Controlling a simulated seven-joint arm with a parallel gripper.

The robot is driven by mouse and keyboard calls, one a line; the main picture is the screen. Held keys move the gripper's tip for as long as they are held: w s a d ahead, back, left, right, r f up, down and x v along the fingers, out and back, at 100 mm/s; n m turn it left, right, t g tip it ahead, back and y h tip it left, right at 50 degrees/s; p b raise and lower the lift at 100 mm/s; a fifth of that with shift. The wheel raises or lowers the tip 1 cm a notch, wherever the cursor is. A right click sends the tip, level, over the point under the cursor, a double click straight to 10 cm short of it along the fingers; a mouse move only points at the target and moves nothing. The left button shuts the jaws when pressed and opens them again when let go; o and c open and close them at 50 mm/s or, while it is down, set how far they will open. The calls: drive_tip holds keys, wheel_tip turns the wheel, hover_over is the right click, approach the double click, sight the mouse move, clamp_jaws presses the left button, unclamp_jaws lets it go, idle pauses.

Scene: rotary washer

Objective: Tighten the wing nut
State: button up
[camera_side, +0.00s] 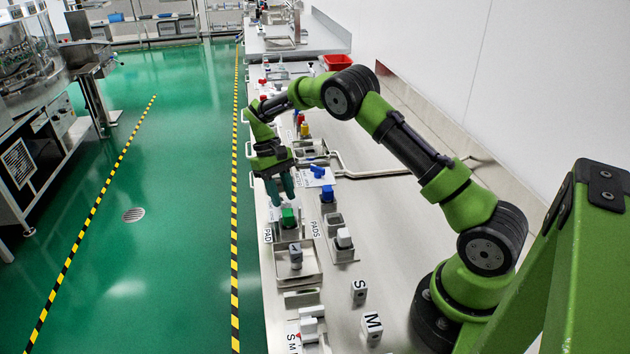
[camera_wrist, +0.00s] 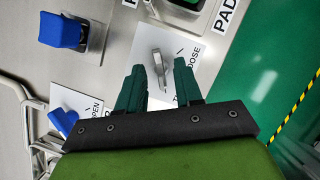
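The wing nut (camera_wrist: 161,66) is a small grey metal piece on a white label plate (camera_wrist: 183,45) in the wrist view. The plate carries printed marks, partly covered, with "LOOSE" partly readable. My gripper (camera_wrist: 160,72) is open, its two dark green fingers apart on either side of the wing nut, with a gap visible on both sides. I cannot tell how far above the plate the fingertips are. In the side view my gripper (camera_side: 281,198) points down over the bench near its left edge, and I cannot make out the wing nut there.
A blue-topped block (camera_wrist: 62,31) and a blue handle (camera_wrist: 62,121) by an "OPEN" label stand left in the wrist view. A green block (camera_side: 288,217) stands in front of my gripper in the side view. Several other fixtures line the bench (camera_side: 385,240); its right part is clearer.

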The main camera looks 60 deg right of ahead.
drive_tip(key=v, duration=1.2)
drive_tip(key=s+a+r+t, duration=0.3)
drive_tip(key=s+a, duration=0.1)
drive_tip(key=s, duration=0.5)
drive_tip(key=s+a+r+t, duration=0.4)
drive_tip(key=s, duration=0.5)
drive_tip(key=s+a+r+t, duration=0.4)
drive_tip(key=s, duration=0.5)
drive_tip(key=shift+s+r+m+y, duration=0.2)
drive_tip(key=shift+s+m+y, duration=0.2)
